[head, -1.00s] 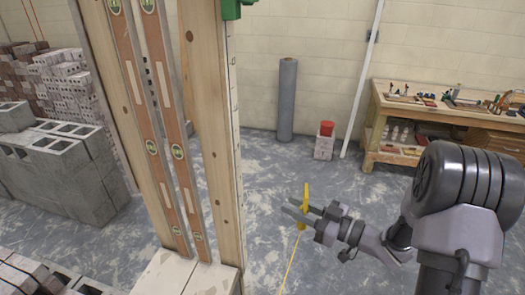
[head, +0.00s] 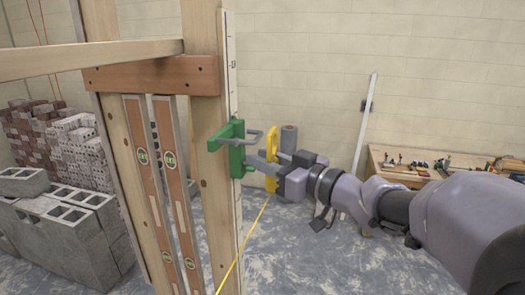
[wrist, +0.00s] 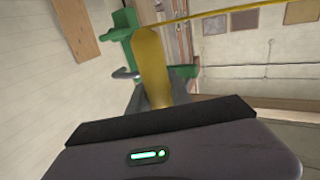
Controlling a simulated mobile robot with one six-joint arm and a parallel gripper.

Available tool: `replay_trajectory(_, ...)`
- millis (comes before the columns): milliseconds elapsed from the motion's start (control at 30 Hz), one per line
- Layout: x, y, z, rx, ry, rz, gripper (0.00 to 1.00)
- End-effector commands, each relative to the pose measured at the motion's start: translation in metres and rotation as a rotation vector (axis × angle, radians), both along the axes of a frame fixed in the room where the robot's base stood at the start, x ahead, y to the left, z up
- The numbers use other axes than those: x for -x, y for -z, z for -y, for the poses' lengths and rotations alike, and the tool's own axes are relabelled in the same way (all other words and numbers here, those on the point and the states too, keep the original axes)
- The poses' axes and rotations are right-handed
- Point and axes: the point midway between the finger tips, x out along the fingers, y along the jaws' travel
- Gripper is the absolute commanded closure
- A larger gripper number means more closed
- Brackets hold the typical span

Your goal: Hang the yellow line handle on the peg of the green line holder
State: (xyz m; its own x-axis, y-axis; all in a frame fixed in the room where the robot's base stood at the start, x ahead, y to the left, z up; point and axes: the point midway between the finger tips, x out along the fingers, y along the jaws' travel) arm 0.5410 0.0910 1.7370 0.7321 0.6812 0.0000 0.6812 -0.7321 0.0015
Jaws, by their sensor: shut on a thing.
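The yellow line handle (head: 271,158) is upright in my gripper (head: 268,164), which is shut on it. A yellow line runs from it down to the lower left in the head view. The green line holder (head: 236,152) is fixed to the wooden post at the left of the handle, with a grey bent peg (head: 247,135) reaching right toward it. In the head view the handle appears just right of the peg's end; I cannot tell the gap in depth. In the wrist view the yellow handle (wrist: 151,65) stands before the green holder (wrist: 122,38) and partly covers it.
The wooden post (head: 207,120) with a graduated strip stands left of my gripper, with two levels (head: 175,180) beside it. Block stacks (head: 60,230) are at the left. A workbench (head: 390,172) with tools stands behind my arm at the right.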

Motion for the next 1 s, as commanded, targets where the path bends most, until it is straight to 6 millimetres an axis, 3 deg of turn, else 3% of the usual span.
replay_trajectory(1000, -0.029, 0.007, -0.081, -0.001, -0.002, 0.001, 1.0)
